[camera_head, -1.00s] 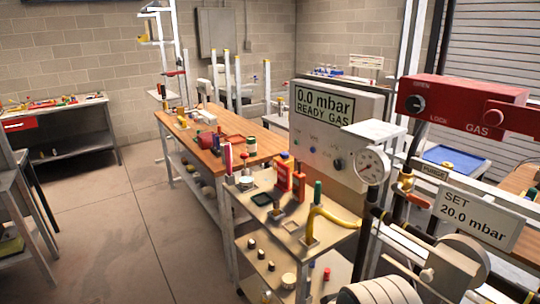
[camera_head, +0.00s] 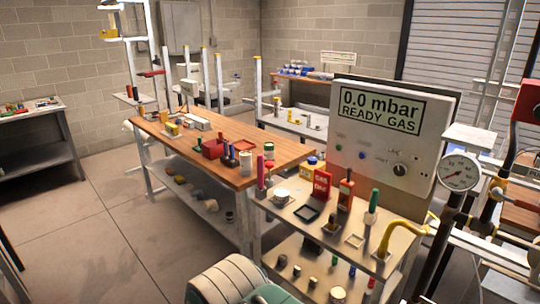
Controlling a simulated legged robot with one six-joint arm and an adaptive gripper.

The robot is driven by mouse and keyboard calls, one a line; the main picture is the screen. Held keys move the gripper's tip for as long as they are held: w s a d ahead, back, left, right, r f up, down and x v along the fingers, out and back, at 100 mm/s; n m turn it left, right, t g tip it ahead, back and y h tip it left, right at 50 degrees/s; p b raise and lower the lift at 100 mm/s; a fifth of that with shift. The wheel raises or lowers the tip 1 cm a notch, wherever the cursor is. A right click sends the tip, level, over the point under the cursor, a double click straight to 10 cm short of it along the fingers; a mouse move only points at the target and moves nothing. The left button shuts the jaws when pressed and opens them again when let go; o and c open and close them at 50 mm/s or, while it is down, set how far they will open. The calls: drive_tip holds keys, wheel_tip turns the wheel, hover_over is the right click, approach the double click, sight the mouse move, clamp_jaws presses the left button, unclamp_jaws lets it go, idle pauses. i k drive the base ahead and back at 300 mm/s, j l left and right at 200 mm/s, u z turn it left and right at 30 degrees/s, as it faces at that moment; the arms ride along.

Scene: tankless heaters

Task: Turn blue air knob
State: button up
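The grey control panel (camera_head: 376,132) stands at the right behind the cart, its screen reading "0.0 mbar READY GAS". I cannot tell whether the small blue part is the blue air knob. My gripper is not in view. A pale ribbed rounded part at the bottom, probably of my arm, is well below the panel and apart from it.
A cart (camera_head: 299,209) with bottles, red boxes and a yellow bent pipe (camera_head: 402,234) stands before the panel. A round gauge (camera_head: 459,170) is right of it. A wooden workbench (camera_head: 215,160) is behind left. The floor (camera_head: 90,225) at left is clear.

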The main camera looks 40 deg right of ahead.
sight(312, 160)
drive_tip(key=i+z, duration=0.1)
drive_tip(key=i, duration=0.55)
drive_tip(key=i+j+z, duration=0.1)
drive_tip(key=i, duration=0.55)
drive_tip(key=i+z, duration=0.2)
drive_tip(key=z, duration=0.25)
drive_tip(key=i+z, duration=0.25)
drive_tip(key=z, duration=0.15)
drive_tip(key=i+j+z, duration=0.15)
drive_tip(key=z, duration=0.3)
drive_tip(key=i+z, duration=0.25)
drive_tip(key=z, duration=0.25)
drive_tip(key=i+z, duration=0.2)
drive_tip(key=z, duration=0.3)
drive_tip(key=i+j+z, duration=0.15)
drive_tip(key=z, duration=0.3)
drive_tip(key=i, duration=0.1)
